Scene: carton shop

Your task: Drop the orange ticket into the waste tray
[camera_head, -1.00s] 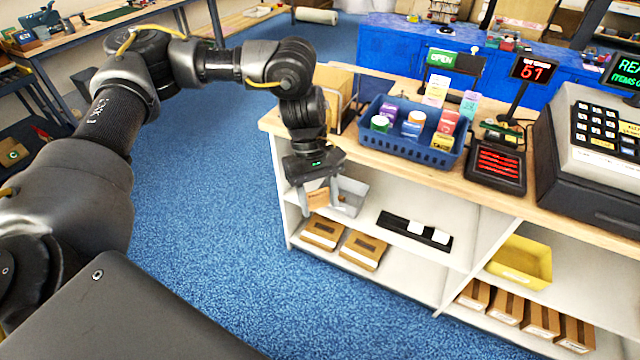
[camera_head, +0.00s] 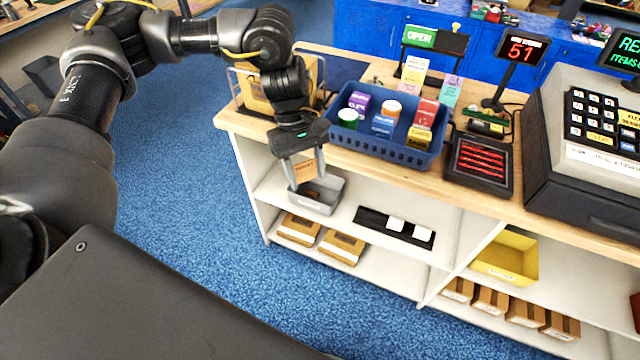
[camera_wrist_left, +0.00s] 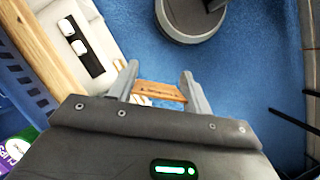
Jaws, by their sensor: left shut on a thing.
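The orange ticket (camera_head: 305,172) is a small flat piece held between the two fingers of my left gripper (camera_head: 306,179). In the left wrist view the ticket (camera_wrist_left: 160,92) spans the gap between the fingertips (camera_wrist_left: 158,80). The left gripper is shut on it and points down in front of the counter edge. A grey open tray (camera_head: 322,208) stands on the upper shelf, just below and behind the ticket in the head view. I cannot tell whether the ticket is inside its rim. A yellow tray (camera_head: 507,262) with an unreadable white label stands further right. My right gripper is out of view.
A black strip with white pieces (camera_head: 395,226) lies right of the grey tray. Brown boxes (camera_head: 340,246) sit below. Blue floor in front is clear.

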